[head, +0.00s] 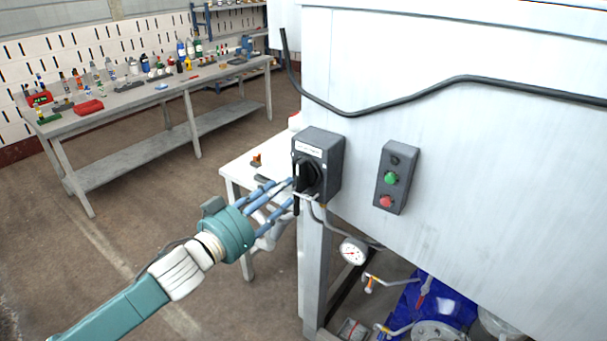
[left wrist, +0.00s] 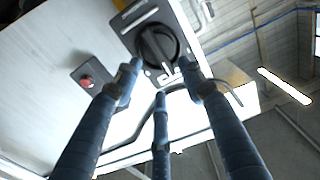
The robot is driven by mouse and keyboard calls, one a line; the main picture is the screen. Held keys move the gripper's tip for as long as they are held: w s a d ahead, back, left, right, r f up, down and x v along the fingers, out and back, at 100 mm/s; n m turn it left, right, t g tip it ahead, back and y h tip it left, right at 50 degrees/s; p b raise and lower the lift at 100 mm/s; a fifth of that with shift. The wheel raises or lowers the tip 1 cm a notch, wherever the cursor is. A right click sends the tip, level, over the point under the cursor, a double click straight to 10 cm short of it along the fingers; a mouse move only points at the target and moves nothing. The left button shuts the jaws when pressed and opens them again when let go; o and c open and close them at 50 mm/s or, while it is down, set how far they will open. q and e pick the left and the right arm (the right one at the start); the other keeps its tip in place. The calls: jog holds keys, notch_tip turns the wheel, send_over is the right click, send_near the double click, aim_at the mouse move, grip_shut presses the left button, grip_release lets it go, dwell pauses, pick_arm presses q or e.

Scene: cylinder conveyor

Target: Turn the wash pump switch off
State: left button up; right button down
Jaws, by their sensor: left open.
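The wash pump switch is a dark grey box (head: 323,158) with a black rotary knob (head: 308,176), mounted at the corner of the large white machine. The knob also shows in the left wrist view (left wrist: 158,46), with its grip bar and a small white mark. My left gripper (head: 288,190) reaches in from the left with its blue fingers at the knob. In the left wrist view the fingers (left wrist: 165,78) are spread apart around the lower part of the knob, with nothing held between them. I cannot tell whether they touch it. My right gripper is not in view.
A control box with a green button (head: 390,178) and a red button (head: 386,201) is right of the switch. A black cable (head: 400,100) crosses the white panel (head: 500,170). A gauge (head: 353,251) and valves sit below. A cluttered workbench (head: 150,95) stands behind left.

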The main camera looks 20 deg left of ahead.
aim_at(299, 177)
pick_arm(q)
jog(key=p+x, duration=0.2)
jog(key=x, duration=0.6)
jog(key=shift+w+d, duration=0.1)
jog(key=shift+d, duration=0.1)
jog(key=shift+w+d, duration=0.15)
jog(key=shift+w, duration=0.15)
jog(key=shift+c, duration=0.5)
grip_shut()
